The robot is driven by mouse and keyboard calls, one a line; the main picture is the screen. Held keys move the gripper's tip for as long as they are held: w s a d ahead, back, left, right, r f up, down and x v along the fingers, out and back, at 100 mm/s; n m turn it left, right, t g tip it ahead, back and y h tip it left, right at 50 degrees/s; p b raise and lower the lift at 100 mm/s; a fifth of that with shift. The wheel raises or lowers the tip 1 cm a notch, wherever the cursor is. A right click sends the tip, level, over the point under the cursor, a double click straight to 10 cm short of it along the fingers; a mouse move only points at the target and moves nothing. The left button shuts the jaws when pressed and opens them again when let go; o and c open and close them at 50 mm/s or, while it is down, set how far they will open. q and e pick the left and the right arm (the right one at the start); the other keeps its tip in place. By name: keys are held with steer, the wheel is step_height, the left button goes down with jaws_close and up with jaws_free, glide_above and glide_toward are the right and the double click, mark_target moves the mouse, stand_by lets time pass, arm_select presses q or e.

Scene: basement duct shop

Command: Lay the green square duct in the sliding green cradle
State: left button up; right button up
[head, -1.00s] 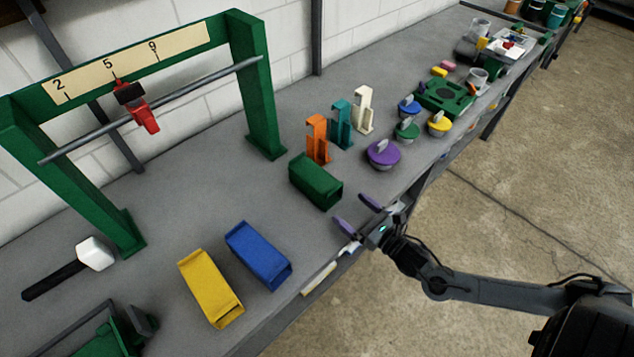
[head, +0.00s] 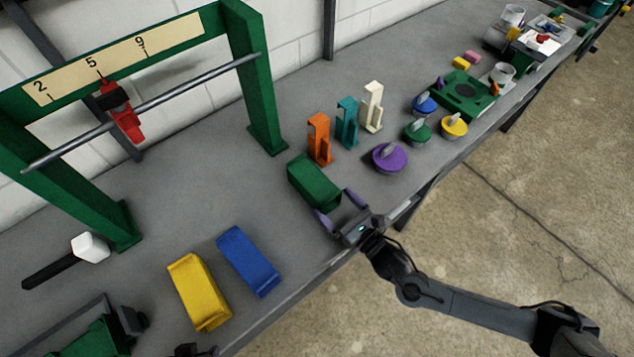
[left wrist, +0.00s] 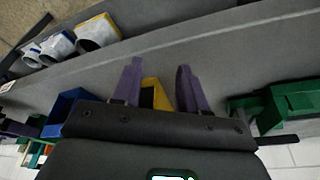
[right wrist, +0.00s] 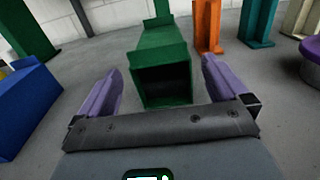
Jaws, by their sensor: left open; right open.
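The green square duct (head: 313,182) lies on the bench, its open end towards my right gripper. My right gripper (head: 338,207) is open, fingers either side of the duct's near end; I cannot tell whether they touch it. In the right wrist view the duct (right wrist: 165,75) stands between the purple fingers (right wrist: 163,68), with gaps visible. A green part beside a dark rail, apparently the cradle (head: 92,340), is cut off at the head view's lower left. Green parts (left wrist: 290,100) also show in the left wrist view. My left gripper (left wrist: 160,75) is open, with a yellow duct (left wrist: 155,95) seen beyond its fingers.
Blue (head: 248,262) and yellow (head: 198,292) ducts lie left of the green one. Orange (head: 319,140), teal (head: 347,123) and white (head: 372,107) uprights stand behind it. A purple knobbed disc (head: 390,157) is to its right. A green frame (head: 255,80) stands at the back left.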

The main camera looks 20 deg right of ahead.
mark_target(321, 191)
arm_select(q)
steer(key=shift+s, duration=0.15)
arm_select(e)
steer(key=shift+w+a, duration=0.15)
steer(key=shift+w, duration=0.25)
arm_select(q)
steer(key=shift+a, duration=0.1)
arm_select(e)
steer(key=shift+w+a, duration=0.1)
steer(key=shift+w, duration=0.35)
arm_select(q)
steer(key=shift+w+f, duration=0.15)
steer(key=shift+w, duration=0.1)
arm_select(e)
steer(key=shift+f+x, duration=0.15)
steer(key=shift+x, duration=1.1)
steer(key=shift+f+x, duration=0.15)
steer(key=shift+x, duration=1.1)
steer(key=c, duration=1.2)
